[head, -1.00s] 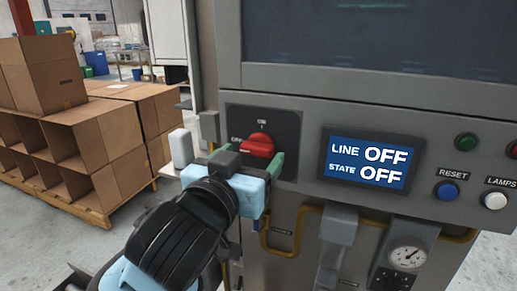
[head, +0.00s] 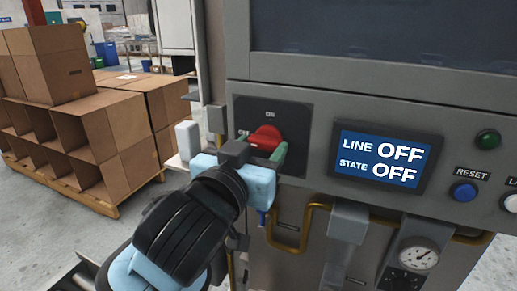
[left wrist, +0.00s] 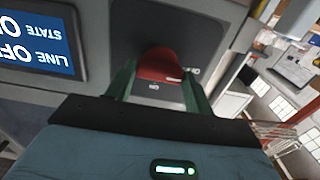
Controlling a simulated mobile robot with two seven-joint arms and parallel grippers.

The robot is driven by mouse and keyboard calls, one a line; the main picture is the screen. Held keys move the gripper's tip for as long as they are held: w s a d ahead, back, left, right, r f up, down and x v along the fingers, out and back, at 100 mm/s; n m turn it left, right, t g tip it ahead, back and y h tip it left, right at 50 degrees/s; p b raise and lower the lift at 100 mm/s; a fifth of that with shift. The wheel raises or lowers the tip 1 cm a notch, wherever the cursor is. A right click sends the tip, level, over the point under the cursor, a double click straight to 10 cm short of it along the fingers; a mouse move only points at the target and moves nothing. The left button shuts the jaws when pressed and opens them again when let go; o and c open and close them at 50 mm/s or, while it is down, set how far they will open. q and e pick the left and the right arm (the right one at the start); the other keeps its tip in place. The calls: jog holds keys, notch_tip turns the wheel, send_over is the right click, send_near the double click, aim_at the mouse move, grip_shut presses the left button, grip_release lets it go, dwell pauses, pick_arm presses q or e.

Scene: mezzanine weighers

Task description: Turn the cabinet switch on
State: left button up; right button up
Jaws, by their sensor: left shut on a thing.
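The cabinet switch is a red knob (head: 266,137) on a dark square plate (head: 292,112), labelled ON at the top and OFF at the left. My left gripper (head: 262,150) has its green fingers on either side of the knob and is shut on it. In the left wrist view the knob (left wrist: 158,65) sits between the two fingers (left wrist: 158,90), and its white mark shows between the OFF and ON labels. The cabinet's display (head: 382,162) reads LINE OFF, STATE OFF. My right gripper is not in view.
Right of the display are a green lamp (head: 488,139) and a blue RESET button (head: 464,192). Below are a yellow pipe (head: 314,205) and a gauge (head: 418,254). Cardboard boxes (head: 75,125) stand on a pallet at the left, with open floor before them.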

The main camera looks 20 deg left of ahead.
pick_arm(q)
jog(key=shift+p, duration=0.3)
jog(key=m+p, duration=0.3)
jog(key=p, duration=0.1)
jog(key=r+m+p, duration=0.1)
jog(key=m+p, duration=0.2)
jog(key=p, duration=0.1)
jog(key=shift+p, duration=0.35)
jog(key=m+p, duration=0.8)
jog(key=m, duration=0.1)
jog(key=shift+p, duration=0.3)
jog(key=shift+f+m+p, duration=0.3)
jog(key=shift+m, duration=1.1)
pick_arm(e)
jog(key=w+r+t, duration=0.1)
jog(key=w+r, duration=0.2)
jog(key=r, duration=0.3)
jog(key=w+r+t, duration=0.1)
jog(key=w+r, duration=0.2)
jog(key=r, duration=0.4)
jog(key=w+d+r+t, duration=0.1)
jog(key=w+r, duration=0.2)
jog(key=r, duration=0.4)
pick_arm(q)
jog(key=shift+f, duration=0.1)
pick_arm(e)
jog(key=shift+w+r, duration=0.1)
